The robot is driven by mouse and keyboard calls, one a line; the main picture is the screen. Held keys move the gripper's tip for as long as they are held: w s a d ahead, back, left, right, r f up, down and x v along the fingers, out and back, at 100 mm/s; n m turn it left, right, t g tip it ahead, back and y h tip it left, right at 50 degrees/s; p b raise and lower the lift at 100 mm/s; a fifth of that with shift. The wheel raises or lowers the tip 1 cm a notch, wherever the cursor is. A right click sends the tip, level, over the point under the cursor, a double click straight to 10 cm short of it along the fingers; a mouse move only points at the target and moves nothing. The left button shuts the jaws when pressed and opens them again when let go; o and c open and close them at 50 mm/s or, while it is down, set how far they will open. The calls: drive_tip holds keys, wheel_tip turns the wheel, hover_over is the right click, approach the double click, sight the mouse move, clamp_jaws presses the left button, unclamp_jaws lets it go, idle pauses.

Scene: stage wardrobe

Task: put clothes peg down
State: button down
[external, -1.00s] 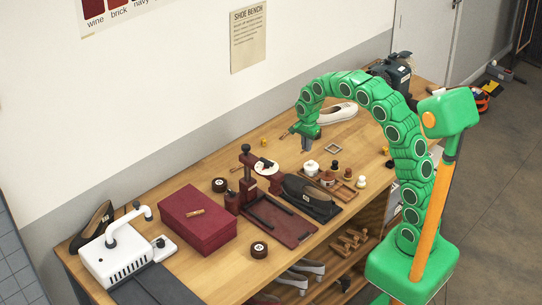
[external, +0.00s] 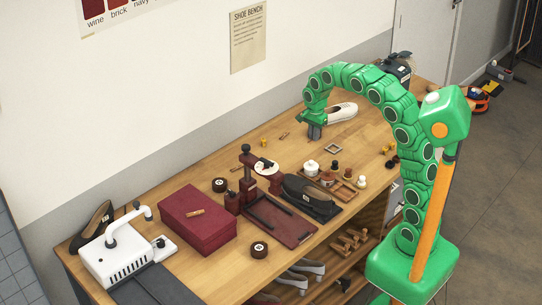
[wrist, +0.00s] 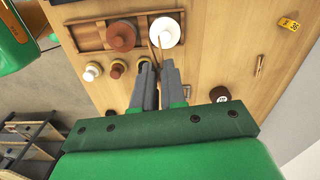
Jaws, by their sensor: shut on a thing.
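My gripper (external: 314,133) hangs over the back middle of the bench, pointing down, shut on a clothes peg. In the wrist view the gripper (wrist: 158,64) has its grey fingers close together, with the thin brown peg (wrist: 159,50) showing edge-on between and past the tips. The held peg is mostly hidden by the fingers and cannot be made out in the external view. Another small wooden peg (external: 284,135) lies on the bench left of the gripper; it also shows in the wrist view (wrist: 258,66). One more peg (external: 196,212) lies on the red box.
A wooden tray (wrist: 85,38) with white and brown jars stands close to the gripper, towards the bench's front. A white shoe (external: 341,112) and a small square frame (external: 333,148) are nearby. A dark round pot (wrist: 220,94) stands right of the fingers. Bare wood lies towards the wall.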

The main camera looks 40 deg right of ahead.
wheel_tip(320, 180, up, 15)
drive_tip(key=a+n, duration=0.8)
drive_tip(key=a, duration=1.4)
drive_tip(key=s+a+n, duration=0.4)
drive_tip(key=a, duration=0.7)
drive_tip(key=s+a+n, duration=0.3)
drive_tip(key=a+n, duration=0.2)
drive_tip(key=a, duration=0.6)
hover_over(213, 214)
drive_tip(key=s+d, duration=0.1)
wheel_tip(213, 214, down, 19)
drive_tip(key=shift+s+r, duration=0.1)
drive_tip(key=shift+w+a+f, duration=0.35)
drive_tip(key=shift+w+f, duration=0.2)
drive_tip(key=shift+f, duration=0.2)
